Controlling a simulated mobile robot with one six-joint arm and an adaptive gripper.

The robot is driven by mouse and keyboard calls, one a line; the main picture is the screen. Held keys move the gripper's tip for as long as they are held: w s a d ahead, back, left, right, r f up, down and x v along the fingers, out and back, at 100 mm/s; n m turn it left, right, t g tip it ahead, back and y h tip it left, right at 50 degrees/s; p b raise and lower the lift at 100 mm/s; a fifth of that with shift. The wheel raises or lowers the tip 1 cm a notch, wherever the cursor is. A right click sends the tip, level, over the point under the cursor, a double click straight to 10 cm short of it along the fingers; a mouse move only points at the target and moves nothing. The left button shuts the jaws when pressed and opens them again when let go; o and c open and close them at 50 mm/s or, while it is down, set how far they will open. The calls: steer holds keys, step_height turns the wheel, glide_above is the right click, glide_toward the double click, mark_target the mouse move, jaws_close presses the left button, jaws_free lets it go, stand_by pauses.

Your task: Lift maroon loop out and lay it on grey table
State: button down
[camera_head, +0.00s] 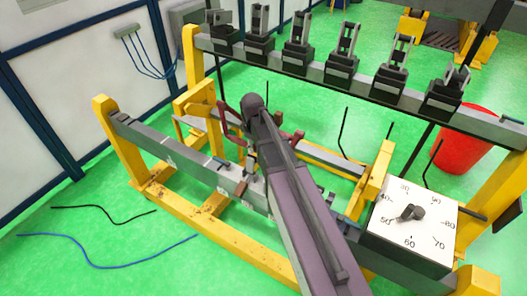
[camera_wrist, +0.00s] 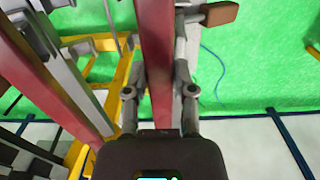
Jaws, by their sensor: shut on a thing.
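The maroon loop (camera_head: 231,115) shows in the head view on both sides of my arm's end, above the yellow and grey winding frame (camera_head: 128,131). My arm hides its middle. In the wrist view, one long straight side of the maroon loop (camera_wrist: 154,45) runs between the two fingers of my gripper (camera_wrist: 160,88), which is shut on it. Another maroon side (camera_wrist: 50,75) runs slanted at the left, apart from the fingers. I cannot make out a grey table in either view.
A grey beam with several black clamps (camera_head: 296,42) crosses behind the loop. A white dial box (camera_head: 412,222) stands at right, with a red bin (camera_head: 463,140) behind it. Black rods rise around the frame. A brown block (camera_wrist: 220,13) is close right of the held side.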

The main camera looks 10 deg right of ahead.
steer(key=shift+w+r, duration=0.15)
steer(key=shift+r, duration=0.05)
steer(key=shift+r+p, duration=2.8)
steer(key=shift+p, duration=0.1)
